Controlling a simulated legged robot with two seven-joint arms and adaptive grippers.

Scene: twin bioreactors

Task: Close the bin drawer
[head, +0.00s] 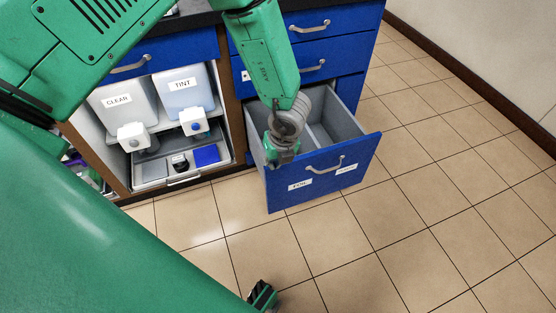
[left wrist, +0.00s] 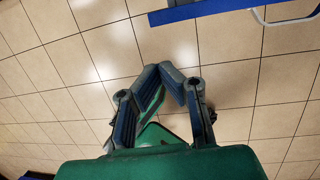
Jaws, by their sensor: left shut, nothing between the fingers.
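The bin drawer (head: 330,172) is the lowest blue drawer, pulled well out, with its grey inside showing. Its front has a silver handle (head: 331,165) and two white labels. In the left wrist view, part of the drawer front (left wrist: 205,9) and the handle (left wrist: 285,17) show at the top edge. My left gripper (head: 281,158) hides the left end of the drawer front in the head view. In the left wrist view its fingers (left wrist: 172,80) are shut, empty, and seen against the floor, apart from the drawer edge.
Left of the drawer is an open cabinet bay with two containers labelled CLEAR (head: 122,101) and TINT (head: 184,90) above a grey tray (head: 150,178). Closed blue drawers (head: 325,52) stand above the bin drawer. The tiled floor (head: 400,235) in front and to the right is clear.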

